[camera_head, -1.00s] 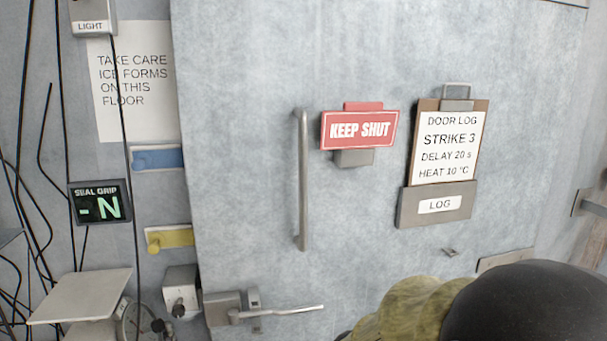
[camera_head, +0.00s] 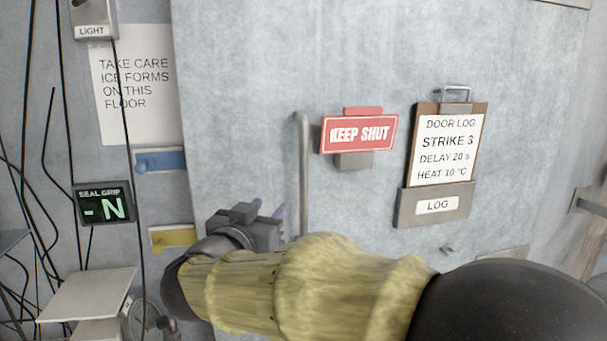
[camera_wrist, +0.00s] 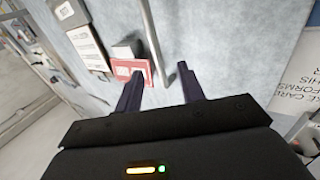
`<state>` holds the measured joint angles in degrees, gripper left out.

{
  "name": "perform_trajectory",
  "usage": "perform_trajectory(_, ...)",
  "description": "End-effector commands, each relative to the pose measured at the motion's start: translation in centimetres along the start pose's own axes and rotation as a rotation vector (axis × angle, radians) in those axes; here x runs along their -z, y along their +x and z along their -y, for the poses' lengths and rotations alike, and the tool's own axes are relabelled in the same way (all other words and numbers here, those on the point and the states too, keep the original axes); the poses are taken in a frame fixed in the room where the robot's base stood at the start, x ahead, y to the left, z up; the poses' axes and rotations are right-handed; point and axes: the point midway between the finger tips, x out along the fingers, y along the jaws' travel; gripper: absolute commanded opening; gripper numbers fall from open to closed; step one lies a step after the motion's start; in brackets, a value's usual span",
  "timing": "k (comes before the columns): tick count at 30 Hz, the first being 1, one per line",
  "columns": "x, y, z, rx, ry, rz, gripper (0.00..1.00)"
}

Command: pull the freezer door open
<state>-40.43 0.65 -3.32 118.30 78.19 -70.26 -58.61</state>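The freezer door (camera_head: 240,90) is a large pale grey frosted panel, and it looks shut. Its vertical bar handle (camera_head: 303,165) stands left of the red KEEP SHUT sign (camera_head: 359,133); my arm hides its lower end. My gripper (camera_head: 270,209) is just left of the handle's lower part, with purple fingers pointing toward the door. In the wrist view, my gripper (camera_wrist: 160,72) is open, and the handle (camera_wrist: 152,40) runs into the gap between the fingertips. I see no finger closed on it. The lower latch lever is hidden behind my arm.
A door log clipboard (camera_head: 447,145) in a grey holder hangs right of the sign. Left of the door are a SEAL GRIP display (camera_head: 102,203) reading "-N", blue (camera_head: 160,160) and yellow (camera_head: 172,236) tabs, hanging cables and a pale shelf (camera_head: 88,295).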

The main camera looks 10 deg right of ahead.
Motion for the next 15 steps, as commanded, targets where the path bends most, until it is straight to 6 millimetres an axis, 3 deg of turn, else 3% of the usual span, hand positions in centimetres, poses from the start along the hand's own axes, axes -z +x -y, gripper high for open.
perform_trajectory(15,0.48,-0.27,-0.61,-0.052,-0.006,0.006,0.39)
